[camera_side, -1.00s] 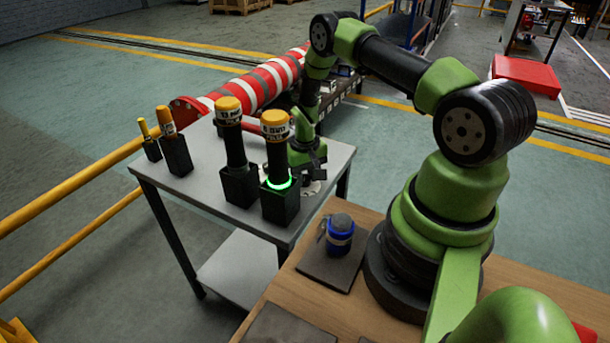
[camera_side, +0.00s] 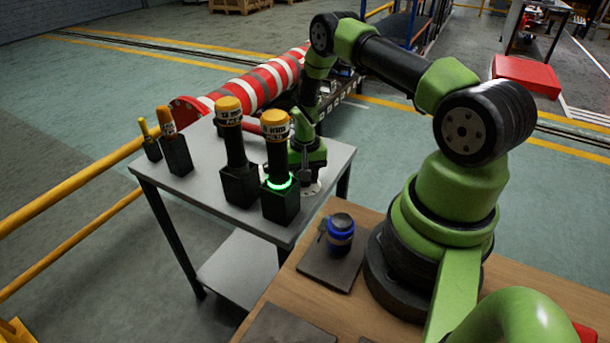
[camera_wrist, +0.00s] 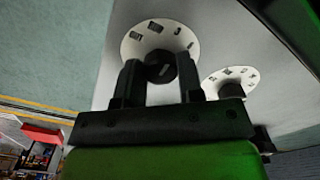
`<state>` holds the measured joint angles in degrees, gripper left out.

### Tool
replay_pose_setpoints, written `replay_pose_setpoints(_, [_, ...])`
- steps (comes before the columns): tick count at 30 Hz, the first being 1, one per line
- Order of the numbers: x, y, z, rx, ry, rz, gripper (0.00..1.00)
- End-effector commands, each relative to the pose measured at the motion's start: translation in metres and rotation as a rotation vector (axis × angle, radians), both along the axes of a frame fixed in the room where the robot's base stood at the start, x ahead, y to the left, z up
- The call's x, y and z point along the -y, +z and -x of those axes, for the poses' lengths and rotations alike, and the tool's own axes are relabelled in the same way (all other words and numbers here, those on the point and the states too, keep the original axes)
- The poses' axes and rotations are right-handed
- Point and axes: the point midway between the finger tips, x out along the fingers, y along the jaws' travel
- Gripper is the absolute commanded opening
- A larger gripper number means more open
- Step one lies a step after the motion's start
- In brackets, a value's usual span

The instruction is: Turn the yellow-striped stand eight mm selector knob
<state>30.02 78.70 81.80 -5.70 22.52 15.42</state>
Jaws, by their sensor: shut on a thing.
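In the wrist view, a black selector knob (camera_wrist: 160,67) sits at the middle of a round white dial (camera_wrist: 132,48) with dark marks too small to read. My gripper (camera_wrist: 159,74) has one finger on each side of this knob and is shut on it. A second white dial (camera_wrist: 212,84) with its own black knob (camera_wrist: 231,91) lies to the right, apart from my fingers. In the side view, my gripper (camera_side: 309,172) is low over the grey table, and a white dial (camera_side: 312,190) shows under it. I cannot make out a yellow stripe or size mark on either dial.
Two tall black tools with yellow caps (camera_side: 229,104) (camera_side: 275,123) stand in black holders left of my gripper; the nearer holder has a green glowing ring (camera_side: 279,182). Two smaller holders (camera_side: 177,155) (camera_side: 152,149) stand farther left. A blue item (camera_side: 340,236) sits on a dark mat.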

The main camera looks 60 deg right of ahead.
Motion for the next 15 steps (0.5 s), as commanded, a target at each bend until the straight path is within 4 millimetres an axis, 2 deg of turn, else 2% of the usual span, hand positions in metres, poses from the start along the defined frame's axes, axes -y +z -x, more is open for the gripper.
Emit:
replay_pose_setpoints(2, [-0.0006, 0.0006, 0.0002, -0.003, -0.001, -0.002, 0.11])
replay_pose_setpoints(3, [-0.0006, 0.0006, 0.0002, -0.003, -0.001, -0.002, 0.42])
replay_pose_setpoints(6, [-0.0005, 0.0005, 0.0002, -0.001, 0.000, -0.002, 0.60])
replay_pose_setpoints(15, [0.0000, 0.0026, -0.0002, 0.000, 0.001, 0.000, 0.60])
